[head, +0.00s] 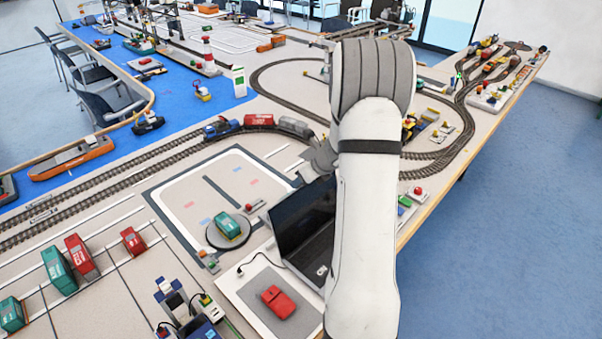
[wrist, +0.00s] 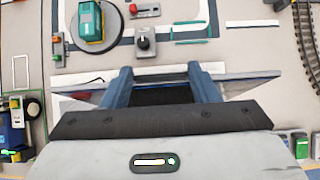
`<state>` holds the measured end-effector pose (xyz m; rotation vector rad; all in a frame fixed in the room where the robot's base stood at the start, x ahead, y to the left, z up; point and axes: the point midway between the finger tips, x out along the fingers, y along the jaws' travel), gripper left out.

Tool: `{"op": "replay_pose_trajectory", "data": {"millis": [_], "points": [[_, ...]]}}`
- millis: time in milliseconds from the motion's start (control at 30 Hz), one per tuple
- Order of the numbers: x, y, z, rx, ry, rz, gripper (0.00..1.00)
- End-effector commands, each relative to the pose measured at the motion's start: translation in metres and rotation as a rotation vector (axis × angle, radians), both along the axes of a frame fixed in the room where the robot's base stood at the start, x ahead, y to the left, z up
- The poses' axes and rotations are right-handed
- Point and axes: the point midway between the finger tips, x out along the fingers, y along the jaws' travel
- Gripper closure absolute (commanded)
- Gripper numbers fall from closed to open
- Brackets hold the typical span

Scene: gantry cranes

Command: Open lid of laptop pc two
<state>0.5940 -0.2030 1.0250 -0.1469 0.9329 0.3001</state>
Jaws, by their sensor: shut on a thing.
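The laptop (head: 318,258) stands on the table at the middle, partly behind my arm. Its lid (head: 300,218) is raised with the dark screen showing, and its keyboard base lies flat. My gripper (head: 318,162) is at the lid's upper edge, mostly hidden by my arm in the head view. In the wrist view my gripper (wrist: 164,78) has its two blue-grey fingers on either side of a dark part of the laptop (wrist: 163,97). It is shut on the lid. The exact contact is hard to see.
A red object (head: 278,301) lies on a grey mat left of the laptop. A green block sits on a round turntable (head: 228,232) behind it. Train tracks and red wagons (head: 258,121) run further back. A small control knob (wrist: 143,43) stands beyond the fingers.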

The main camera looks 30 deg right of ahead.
Motion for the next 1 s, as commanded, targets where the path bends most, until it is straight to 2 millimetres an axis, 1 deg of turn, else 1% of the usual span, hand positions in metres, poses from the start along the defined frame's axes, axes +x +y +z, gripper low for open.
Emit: {"op": "replay_pose_trajectory", "data": {"millis": [33, 333, 367, 600, 867, 1000], "points": [[0.003, -0.002, 0.006, -0.006, -0.008, -0.006, 0.86], [0.007, 0.002, 0.006, -0.009, -0.011, 0.005, 0.87], [0.007, 0.003, 0.006, -0.01, -0.011, 0.006, 0.44], [0.006, 0.006, 0.004, -0.007, -0.006, 0.012, 0.24], [0.005, 0.007, 0.003, -0.006, -0.003, 0.015, 0.24], [-0.002, 0.004, 0.015, -0.007, -0.006, 0.014, 0.24]]}}
